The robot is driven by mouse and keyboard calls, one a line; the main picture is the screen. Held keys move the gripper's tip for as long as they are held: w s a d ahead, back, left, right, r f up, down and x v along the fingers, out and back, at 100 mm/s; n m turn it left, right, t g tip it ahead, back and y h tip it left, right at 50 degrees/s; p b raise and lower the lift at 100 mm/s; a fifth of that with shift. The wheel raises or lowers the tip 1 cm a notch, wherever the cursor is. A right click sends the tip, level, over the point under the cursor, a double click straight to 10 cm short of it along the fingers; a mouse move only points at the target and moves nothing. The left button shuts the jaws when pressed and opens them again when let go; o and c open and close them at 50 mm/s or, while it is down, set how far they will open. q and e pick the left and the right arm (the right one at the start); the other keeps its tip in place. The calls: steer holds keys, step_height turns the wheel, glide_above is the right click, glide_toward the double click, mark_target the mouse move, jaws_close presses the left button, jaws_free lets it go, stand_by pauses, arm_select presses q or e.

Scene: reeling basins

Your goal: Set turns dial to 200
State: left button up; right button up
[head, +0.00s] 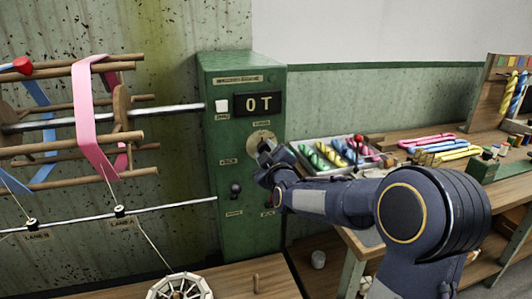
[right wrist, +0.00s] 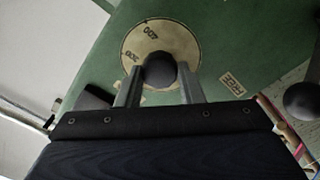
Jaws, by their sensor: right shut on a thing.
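The turns dial is a round tan plate (head: 260,136) on the front of a green control box (head: 221,120). The display (head: 259,104) above it reads "0T". My right gripper (head: 265,150) is at the dial. In the right wrist view its two fingers (right wrist: 160,82) are on either side of the knob, shut on it. The knob's pointer is not visible. My left gripper is not in view.
A reel with pink and blue bands (head: 88,120) stands left. A tray of colored skeins (head: 330,152) lies right, behind my right arm. A white spoked wheel (head: 180,287) is in front.

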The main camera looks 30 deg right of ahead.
steer(key=o, duration=1)
steer(key=v, duration=0.7)
steer(key=shift+s, duration=0.4)
steer(key=shift+a, duration=0.1)
